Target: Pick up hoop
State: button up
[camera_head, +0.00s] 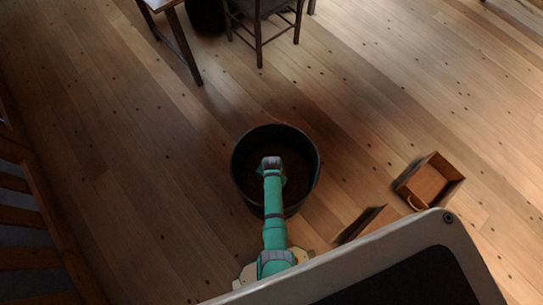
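A small tan curved piece that looks like the hoop (413,202) shows at the lower left corner of an open wooden box (448,165) on the right. Only part of its curve is clear, and I cannot tell how it rests against the box. My teal arm reaches forward over a dark round tub, well to the left of the box.
The dark round tub (243,182) stands on the plank floor under my arm. Another wooden piece (368,222) lies left of the box, partly hidden by my body. A chair (260,28) and table (180,40) stand at the top. Floor between is clear.

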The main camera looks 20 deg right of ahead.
jog(key=c, duration=1.1)
jog(key=shift+s, duration=0.1)
jog(key=shift+d, duration=0.1)
